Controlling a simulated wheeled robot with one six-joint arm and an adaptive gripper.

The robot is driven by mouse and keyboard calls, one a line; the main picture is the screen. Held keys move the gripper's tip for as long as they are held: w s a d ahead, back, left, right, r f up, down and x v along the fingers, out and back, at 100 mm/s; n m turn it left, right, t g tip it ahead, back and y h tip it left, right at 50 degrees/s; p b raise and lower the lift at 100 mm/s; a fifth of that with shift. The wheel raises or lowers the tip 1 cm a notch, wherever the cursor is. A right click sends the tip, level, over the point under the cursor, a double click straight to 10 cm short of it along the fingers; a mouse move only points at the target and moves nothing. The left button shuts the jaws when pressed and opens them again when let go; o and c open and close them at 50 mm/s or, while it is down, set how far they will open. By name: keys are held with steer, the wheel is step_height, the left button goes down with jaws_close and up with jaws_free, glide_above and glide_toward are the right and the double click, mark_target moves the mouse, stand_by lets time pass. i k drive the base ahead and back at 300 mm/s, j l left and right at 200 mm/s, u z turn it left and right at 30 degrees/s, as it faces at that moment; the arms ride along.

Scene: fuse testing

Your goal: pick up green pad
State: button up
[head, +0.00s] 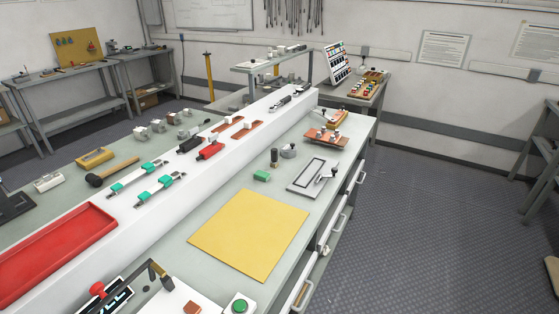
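A small green block (262,176), the thing that looks most like the green pad, lies on the grey-green workbench top (222,195) in the head view. It sits just behind the far edge of a flat yellow sheet (250,233). A small dark upright cylinder (274,157) stands just behind it. A round green button (240,306) on a white box shows at the bottom edge. My gripper is not in view.
A grey plate with a clamp (305,175) lies right of the green block. Open drawers (301,294) stick out on the right. The floor (430,220) to the right is clear.

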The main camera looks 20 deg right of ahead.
mark_target(264, 176)
steer(key=i+l+u, duration=0.1)
steer(key=u, duration=0.25)
steer(key=l+u, duration=0.35)
steer(key=i+l+u, duration=0.1)
steer(key=u, duration=0.2)
steer(key=l+u, duration=0.35)
steer(key=l, duration=2.3)
steer(key=i+j+u, duration=0.1)
steer(key=i+j, duration=0.1)
